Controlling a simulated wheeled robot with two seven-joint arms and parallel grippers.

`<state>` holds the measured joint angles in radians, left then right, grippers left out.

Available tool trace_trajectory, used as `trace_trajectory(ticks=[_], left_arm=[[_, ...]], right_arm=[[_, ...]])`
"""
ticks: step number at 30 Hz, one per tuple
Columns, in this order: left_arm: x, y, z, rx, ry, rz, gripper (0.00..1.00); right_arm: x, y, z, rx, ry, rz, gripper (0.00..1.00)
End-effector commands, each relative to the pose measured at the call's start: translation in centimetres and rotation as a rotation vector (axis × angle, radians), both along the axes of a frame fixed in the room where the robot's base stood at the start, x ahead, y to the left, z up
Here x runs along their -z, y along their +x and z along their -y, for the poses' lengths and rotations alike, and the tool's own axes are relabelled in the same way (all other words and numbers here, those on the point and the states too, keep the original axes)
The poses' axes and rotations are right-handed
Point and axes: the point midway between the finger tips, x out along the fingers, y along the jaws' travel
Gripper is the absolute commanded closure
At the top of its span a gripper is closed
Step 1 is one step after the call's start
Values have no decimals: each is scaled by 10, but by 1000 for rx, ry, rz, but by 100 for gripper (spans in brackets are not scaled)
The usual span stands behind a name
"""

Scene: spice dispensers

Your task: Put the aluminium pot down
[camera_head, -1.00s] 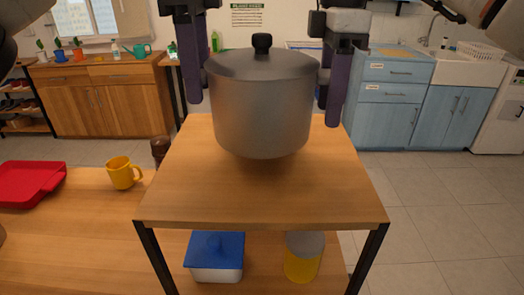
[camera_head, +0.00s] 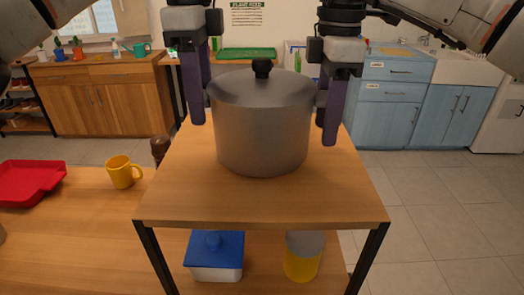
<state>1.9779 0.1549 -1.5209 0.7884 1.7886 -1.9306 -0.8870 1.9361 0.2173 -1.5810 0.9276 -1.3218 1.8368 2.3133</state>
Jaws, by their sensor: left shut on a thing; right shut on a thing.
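The aluminium pot (camera_head: 262,130) is grey with a lid and a black knob (camera_head: 262,67). It is upright over the top of the wooden cart (camera_head: 260,200), near its middle. Its base looks at or very close to the surface; I cannot tell whether it touches. My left gripper (camera_head: 203,104) is shut on the pot's left side, at its handle. My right gripper (camera_head: 322,115) is shut on the handle at the pot's right side. The fingers mostly hide both handles.
A yellow mug (camera_head: 121,173), a brown grinder (camera_head: 159,150) and a red tray (camera_head: 30,182) are on the table at left. A blue-lidded box (camera_head: 215,258) and a yellow canister (camera_head: 302,262) are on the cart's lower shelf. The cart top's front is clear.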

Motion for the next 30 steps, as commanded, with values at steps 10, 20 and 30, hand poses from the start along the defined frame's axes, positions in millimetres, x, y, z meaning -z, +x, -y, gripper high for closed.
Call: trace_trajectory(ticks=[10,20,30], left_arm=[[4,0,0,1,-1,0,38],[4,0,0,0,0,0,38],[4,0,0,0,0,0,38]], right_arm=[[4,0,-1,-1,1,0,38],[4,0,0,0,0,0,38],[-38,1,-1,2,1,4,38]])
